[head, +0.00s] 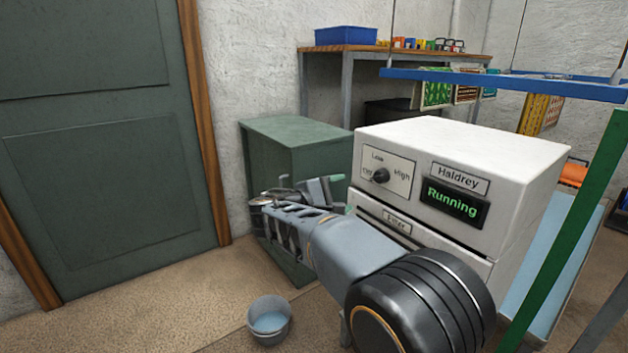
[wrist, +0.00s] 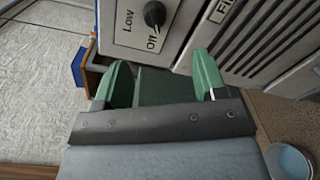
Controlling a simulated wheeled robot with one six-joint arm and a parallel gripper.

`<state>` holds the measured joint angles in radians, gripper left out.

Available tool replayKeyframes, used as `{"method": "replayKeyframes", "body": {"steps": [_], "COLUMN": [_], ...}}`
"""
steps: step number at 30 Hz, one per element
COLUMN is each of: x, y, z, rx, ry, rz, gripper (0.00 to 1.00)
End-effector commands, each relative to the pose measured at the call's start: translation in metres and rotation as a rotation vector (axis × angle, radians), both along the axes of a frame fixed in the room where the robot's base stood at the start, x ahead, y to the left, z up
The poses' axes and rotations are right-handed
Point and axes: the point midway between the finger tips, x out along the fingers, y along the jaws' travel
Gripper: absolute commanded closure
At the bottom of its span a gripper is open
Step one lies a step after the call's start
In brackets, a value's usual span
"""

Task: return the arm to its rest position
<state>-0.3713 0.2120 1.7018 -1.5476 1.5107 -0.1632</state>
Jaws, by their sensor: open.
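My arm reaches across the lower middle of the head view. My gripper (wrist: 165,82) shows in the wrist view with its two green fingers wide apart and nothing between them. In the head view, one green fingertip shows beside the white machine (head: 500,155). The machine's display (head: 454,202) reads "Running". Its black knob (head: 380,175) sits on a panel marked Low, High and Off. The knob also shows in the wrist view (wrist: 155,14), beyond the fingers and apart from them. My arm hides part of the machine's lower front.
A green cabinet (head: 285,130) stands behind my gripper, left of the machine. A grey bucket (head: 270,322) with bluish contents stands on the floor below. Floor before the green door (head: 105,130) is clear.

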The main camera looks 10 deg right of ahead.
Motion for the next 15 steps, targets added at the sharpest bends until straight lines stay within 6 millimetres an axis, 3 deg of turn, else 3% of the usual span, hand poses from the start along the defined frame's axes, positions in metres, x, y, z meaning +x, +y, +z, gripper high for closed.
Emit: {"method": "replayKeyframes", "body": {"steps": [1, 5, 9, 15], "x": [-0.007, -0.039, -0.092, -0.165], "y": [-0.008, -0.033, -0.051, -0.041], "z": [0.014, 0.033, 0.049, 0.068], "rx": [0.044, 0.249, 0.581, 1.057], "ry": [0.007, 0.046, 0.062, -0.010], "rz": [-0.010, -0.055, -0.131, -0.258], "gripper": [0.35, 0.35, 0.35, 0.35]}}
